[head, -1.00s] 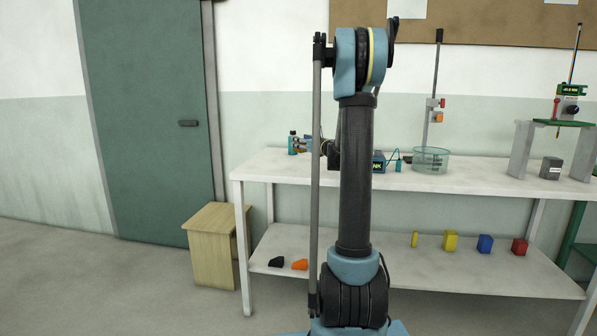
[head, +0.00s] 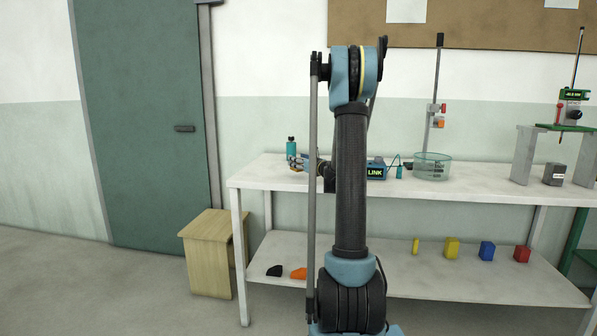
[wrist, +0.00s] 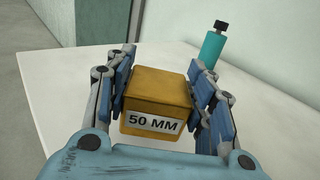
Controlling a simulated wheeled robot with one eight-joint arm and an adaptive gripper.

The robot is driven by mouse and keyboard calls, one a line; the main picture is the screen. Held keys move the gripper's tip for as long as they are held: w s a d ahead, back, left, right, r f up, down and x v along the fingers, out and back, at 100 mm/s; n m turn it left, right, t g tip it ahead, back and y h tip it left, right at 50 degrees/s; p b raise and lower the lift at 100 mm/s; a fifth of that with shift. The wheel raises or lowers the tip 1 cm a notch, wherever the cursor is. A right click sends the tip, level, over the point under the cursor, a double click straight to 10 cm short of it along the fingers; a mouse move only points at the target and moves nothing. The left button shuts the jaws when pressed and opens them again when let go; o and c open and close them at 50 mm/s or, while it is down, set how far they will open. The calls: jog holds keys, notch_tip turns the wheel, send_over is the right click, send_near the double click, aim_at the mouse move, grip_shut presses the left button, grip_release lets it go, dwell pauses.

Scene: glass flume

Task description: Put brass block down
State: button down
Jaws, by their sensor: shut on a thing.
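The brass block (wrist: 158,92) is a golden-brown cube with a white "50 MM" label, seen in the wrist view. My gripper (wrist: 161,78) is shut on it, with blue finger pads against its left and right sides. The white bench top (wrist: 75,85) lies beneath and around the block. I cannot tell whether the block's underside touches it. In the head view my gripper (head: 314,164) is low over the left part of the bench (head: 256,178), partly behind my arm.
A teal bottle with a black cap (head: 291,147) stands on the bench, beyond and right of the block in the wrist view (wrist: 212,45). A blue LINK box (head: 375,170), glass bowl (head: 432,167) and grey block (head: 554,173) stand further right. The wrist view shows bare bench left of the block.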

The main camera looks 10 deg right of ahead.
jog(key=shift+f, duration=1.75)
jog(key=c, duration=0.7)
grip_release()
jog(key=shift+c, duration=0.2)
